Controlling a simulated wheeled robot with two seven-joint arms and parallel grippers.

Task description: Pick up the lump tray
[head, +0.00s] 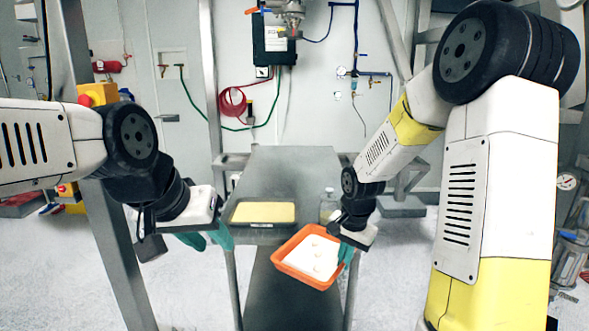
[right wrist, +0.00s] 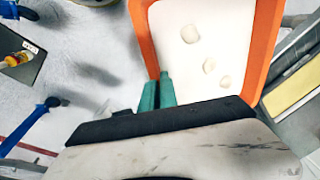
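The lump tray is an orange tray (head: 284,267) holding white powder with a few pale lumps. In the head view it hangs tilted in front of the table's near edge, clear of the tabletop. My right gripper (head: 347,252) is at its right side, with the teal fingers shut on the rim. In the right wrist view the fingers (right wrist: 158,92) are close together at the orange rim (right wrist: 143,40), with lumps on the white powder beyond. My left gripper (head: 207,239) is open and empty, left of the table and apart from the tray.
A dark tray (head: 264,225) with yellow contents lies on the grey metal table (head: 290,170). A small clear jar (head: 328,205) stands on the table beside my right wrist. A metal post (head: 118,265) rises at the left. The table's far part is bare.

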